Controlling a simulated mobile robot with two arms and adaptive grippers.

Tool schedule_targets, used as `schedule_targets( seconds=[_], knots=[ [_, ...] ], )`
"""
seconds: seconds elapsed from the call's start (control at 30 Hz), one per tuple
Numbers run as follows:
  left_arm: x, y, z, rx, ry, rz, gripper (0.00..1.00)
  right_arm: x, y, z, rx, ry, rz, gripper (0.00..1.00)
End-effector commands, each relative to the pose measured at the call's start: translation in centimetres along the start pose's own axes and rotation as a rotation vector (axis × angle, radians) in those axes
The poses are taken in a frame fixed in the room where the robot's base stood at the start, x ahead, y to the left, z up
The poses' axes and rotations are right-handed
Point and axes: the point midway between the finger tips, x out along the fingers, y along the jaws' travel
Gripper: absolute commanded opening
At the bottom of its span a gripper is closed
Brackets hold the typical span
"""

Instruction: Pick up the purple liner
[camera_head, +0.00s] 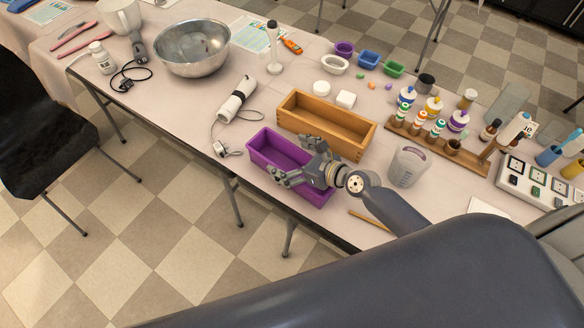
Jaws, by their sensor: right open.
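The purple liner (262,146) is a long rectangular purple tray on the table, close to the front edge. My right gripper (281,160) is over the right half of the liner, with its fingers spread apart and nothing between them. The gripper and wrist hide part of the liner's inside and its right end. I cannot tell whether the fingers touch the liner. My left gripper is not in view.
A wooden box (322,118) stands just behind the liner. A white stick blender (236,100) with its cord lies to the left. A clear measuring cup (407,167) and a wooden rack (470,154) of bottles stand to the right. A steel bowl (193,50) is at the back left.

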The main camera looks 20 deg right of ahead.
Motion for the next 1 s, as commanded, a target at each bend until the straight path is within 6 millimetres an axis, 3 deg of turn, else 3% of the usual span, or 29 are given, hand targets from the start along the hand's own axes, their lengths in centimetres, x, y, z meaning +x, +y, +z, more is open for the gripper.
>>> schedule_targets(
  seconds=[0.17, 0.43, 0.6, 0.67, 1.0],
  knots=[
    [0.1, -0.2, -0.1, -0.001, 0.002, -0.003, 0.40, 1.9, -0.1, 0.0, 0.000, 0.000, -0.002, 1.00],
    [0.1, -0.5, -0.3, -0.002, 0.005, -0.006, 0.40, 2.1, 0.0, 0.0, 0.000, 0.000, -0.001, 1.00],
    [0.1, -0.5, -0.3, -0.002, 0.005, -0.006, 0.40, 2.1, 0.0, -0.1, 0.000, 0.001, -0.001, 0.61],
    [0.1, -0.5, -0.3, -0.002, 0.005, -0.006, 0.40, 2.1, 0.0, -0.1, 0.000, 0.002, -0.001, 0.50],
    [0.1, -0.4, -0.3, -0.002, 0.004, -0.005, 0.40, 2.0, 0.1, -0.4, 0.000, 0.007, 0.001, 0.50]
  ],
)
